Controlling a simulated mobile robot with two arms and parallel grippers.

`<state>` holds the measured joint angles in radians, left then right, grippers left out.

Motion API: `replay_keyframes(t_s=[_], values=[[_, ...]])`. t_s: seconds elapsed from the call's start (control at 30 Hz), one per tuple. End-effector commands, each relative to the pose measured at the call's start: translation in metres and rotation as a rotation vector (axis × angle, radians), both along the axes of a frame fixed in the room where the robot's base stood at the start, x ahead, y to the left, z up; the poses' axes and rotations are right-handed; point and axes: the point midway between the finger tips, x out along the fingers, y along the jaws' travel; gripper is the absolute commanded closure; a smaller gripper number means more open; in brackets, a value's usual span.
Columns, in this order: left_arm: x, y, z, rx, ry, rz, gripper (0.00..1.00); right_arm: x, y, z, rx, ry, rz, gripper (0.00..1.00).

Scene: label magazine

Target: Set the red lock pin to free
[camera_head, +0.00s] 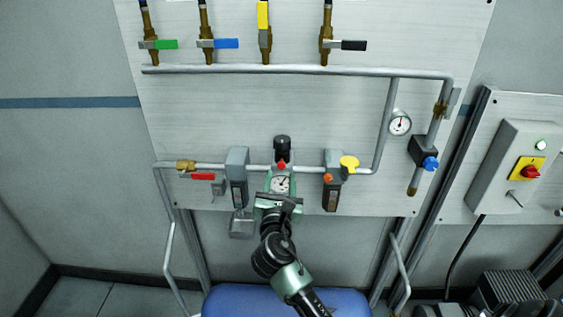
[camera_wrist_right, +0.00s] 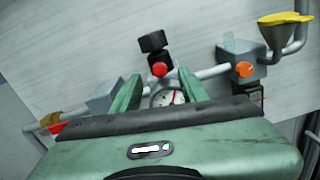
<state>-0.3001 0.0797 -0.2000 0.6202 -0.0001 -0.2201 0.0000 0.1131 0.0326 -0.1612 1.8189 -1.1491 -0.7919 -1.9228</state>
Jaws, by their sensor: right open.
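The red lock pin (camera_head: 281,165) is a small red knob below a black knob (camera_head: 282,143) on the pipe fitting at the middle of the panel. In the right wrist view the red pin (camera_wrist_right: 160,69) shows just beyond my fingertips, with a round gauge (camera_wrist_right: 168,97) beneath it. My right gripper (camera_head: 282,178) is in front of this fitting. Its green fingers stand apart and empty in the right wrist view (camera_wrist_right: 159,76), one on each side of the gauge. I cannot tell whether they touch anything. My left gripper is not in view.
A grey box (camera_head: 237,165) stands left of the fitting. A red lever (camera_head: 203,177) is further left. A blue object (camera_head: 235,300) lies below.

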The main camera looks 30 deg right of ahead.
Motion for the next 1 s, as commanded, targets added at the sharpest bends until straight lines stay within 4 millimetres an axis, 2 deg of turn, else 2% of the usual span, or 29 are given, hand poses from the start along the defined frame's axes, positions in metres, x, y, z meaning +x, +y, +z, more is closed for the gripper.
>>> replay_keyframes(t_s=[0.2, 0.4, 0.77, 0.8, 0.93, 1.0], values=[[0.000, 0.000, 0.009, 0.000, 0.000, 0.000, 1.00, 0.031, -0.018, 0.001, 0.001, 0.000, 0.001, 0.57], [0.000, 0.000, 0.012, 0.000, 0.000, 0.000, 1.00, 0.052, -0.032, 0.000, 0.004, 0.001, 0.001, 0.57], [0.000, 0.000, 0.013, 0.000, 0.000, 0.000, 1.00, 0.059, -0.035, -0.002, 0.005, 0.001, 0.004, 0.57], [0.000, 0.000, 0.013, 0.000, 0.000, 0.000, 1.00, 0.059, -0.035, -0.002, 0.005, 0.001, 0.004, 0.62], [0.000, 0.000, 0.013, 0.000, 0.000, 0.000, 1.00, 0.059, -0.035, -0.002, 0.005, 0.001, 0.004, 0.98], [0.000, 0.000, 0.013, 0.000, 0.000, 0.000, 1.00, 0.059, -0.035, -0.002, 0.005, 0.001, 0.004, 1.00]])
